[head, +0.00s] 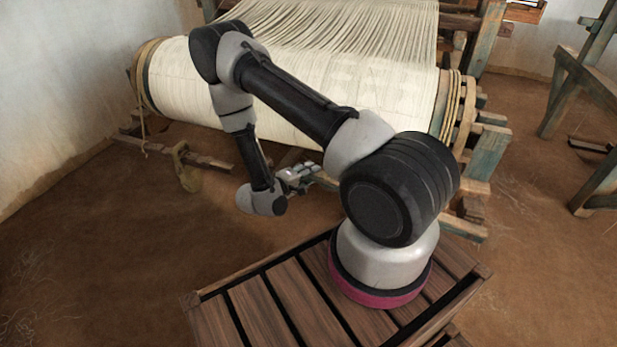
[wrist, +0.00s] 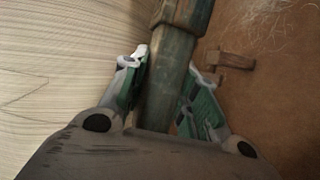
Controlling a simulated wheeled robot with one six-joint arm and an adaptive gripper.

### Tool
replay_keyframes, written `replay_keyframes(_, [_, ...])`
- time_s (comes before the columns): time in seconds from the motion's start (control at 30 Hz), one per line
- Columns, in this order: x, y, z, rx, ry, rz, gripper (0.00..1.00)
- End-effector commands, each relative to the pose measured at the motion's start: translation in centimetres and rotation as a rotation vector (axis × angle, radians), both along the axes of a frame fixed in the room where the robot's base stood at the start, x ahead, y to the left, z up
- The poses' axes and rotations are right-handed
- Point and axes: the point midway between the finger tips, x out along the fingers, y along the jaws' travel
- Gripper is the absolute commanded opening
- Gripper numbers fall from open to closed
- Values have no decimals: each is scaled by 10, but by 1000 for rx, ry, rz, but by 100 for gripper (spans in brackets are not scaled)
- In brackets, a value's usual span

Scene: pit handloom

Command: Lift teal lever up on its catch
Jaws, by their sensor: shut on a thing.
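The teal lever (wrist: 165,90) is a worn wooden bar with faded teal paint. It runs from the top middle of the wrist view down between my fingers. My gripper (wrist: 164,62) is shut on it, with one green-padded finger on each side. In the head view my gripper (head: 298,177) is low in front of the cloth roll, and the lever is hard to make out there. A small brown wooden piece (wrist: 230,60) lies right of the lever in the wrist view; I cannot tell if it is the catch.
The large cream warp roll (head: 300,105) with its threads stands behind my arm, and its pale surface fills the left of the wrist view. A stone-like weight (head: 187,172) hangs at left. Teal-worn loom posts (head: 487,152) stand at right. Bare earth floor (head: 110,240) lies open at left.

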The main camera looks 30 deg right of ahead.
Motion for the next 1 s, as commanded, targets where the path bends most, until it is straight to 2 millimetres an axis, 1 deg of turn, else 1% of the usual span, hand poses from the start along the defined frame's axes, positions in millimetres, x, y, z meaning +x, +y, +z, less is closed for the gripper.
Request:
replay_keyframes(0.1, [0, 1, -1, 1, 0, 2, 0])
replay_keyframes(0.13, [0, 1, -1, 1, 0, 2, 35])
replay_keyframes(0.2, [0, 1, -1, 1, 0, 2, 47])
replay_keyframes(0.23, [0, 1, -1, 1, 0, 2, 52])
replay_keyframes(0.5, [0, 0, -1, 1, 1, 1, 52])
replay_keyframes(0.63, [-1, 7, 1, 0, 1, 3, 52])
replay_keyframes(0.77, [-6, 27, 6, 0, 0, 7, 52])
replay_keyframes(1.0, [-21, 77, 18, 1, 0, 7, 52])
